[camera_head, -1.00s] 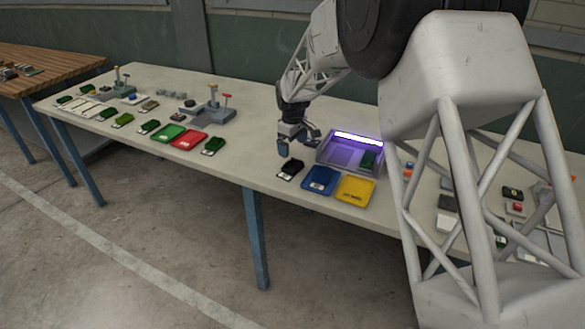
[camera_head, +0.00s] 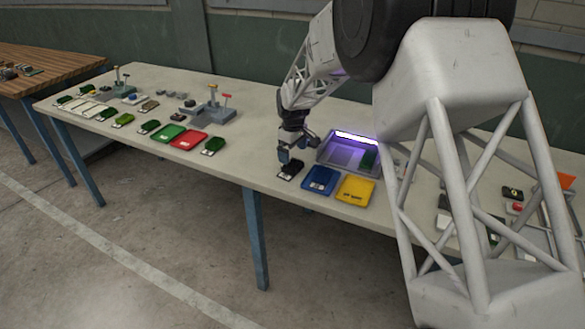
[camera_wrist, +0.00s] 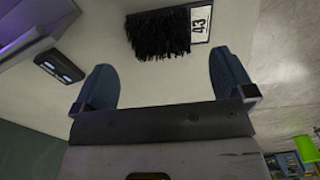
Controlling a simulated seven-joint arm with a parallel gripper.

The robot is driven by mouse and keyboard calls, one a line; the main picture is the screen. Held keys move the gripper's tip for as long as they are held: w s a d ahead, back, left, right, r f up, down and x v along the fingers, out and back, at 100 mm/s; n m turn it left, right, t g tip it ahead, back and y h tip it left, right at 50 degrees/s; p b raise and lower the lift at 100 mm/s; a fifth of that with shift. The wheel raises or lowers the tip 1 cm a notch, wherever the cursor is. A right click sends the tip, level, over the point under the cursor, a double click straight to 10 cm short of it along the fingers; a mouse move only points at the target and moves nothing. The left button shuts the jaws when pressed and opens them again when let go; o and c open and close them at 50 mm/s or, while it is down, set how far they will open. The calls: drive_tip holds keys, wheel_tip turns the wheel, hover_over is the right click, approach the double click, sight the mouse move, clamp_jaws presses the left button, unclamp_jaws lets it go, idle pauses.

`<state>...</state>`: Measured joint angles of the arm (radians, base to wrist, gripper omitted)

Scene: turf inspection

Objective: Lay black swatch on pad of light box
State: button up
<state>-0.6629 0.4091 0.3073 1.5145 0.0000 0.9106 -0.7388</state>
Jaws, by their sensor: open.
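The black swatch (camera_head: 290,170) lies on the table at the left front of the light box, and a white label reading 43 is at its end. In the wrist view the swatch (camera_wrist: 160,33) shows as dark pile, ahead of and between the fingertips, not gripped. My gripper (camera_head: 291,154) is open just above the swatch; its two blue fingers also show in the wrist view (camera_wrist: 165,80). The light box (camera_head: 324,155) has a lit purple-white tube at its back. A green swatch (camera_head: 368,160) is inside it on the right. The rest of its floor looks bare.
A blue tray (camera_head: 320,181) and a yellow tray (camera_head: 356,190) stand in front of the light box. Green (camera_head: 167,133) and red (camera_head: 189,140) trays, several swatches and a grey fixture (camera_head: 210,112) are farther left. Table between red tray and black swatch is mostly clear.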

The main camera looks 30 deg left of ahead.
sight(293, 164)
drive_tip(key=shift+f, duration=0.15)
drive_tip(key=shift+f, duration=2.4)
drive_tip(key=c, duration=0.9)
drive_tip(key=shift+c, duration=0.2)
drive_tip(key=shift+r, duration=0.7)
wheel_tip(293, 164, up, 2)
drive_tip(key=shift+r, duration=0.15)
drive_tip(key=s+d+r, duration=0.1)
drive_tip(key=s+d, duration=0.8)
drive_tip(key=s, duration=0.3)
drive_tip(key=shift+s+d+r, duration=0.15)
drive_tip(key=shift+s+d, duration=0.2)
drive_tip(key=shift+s, duration=0.05)
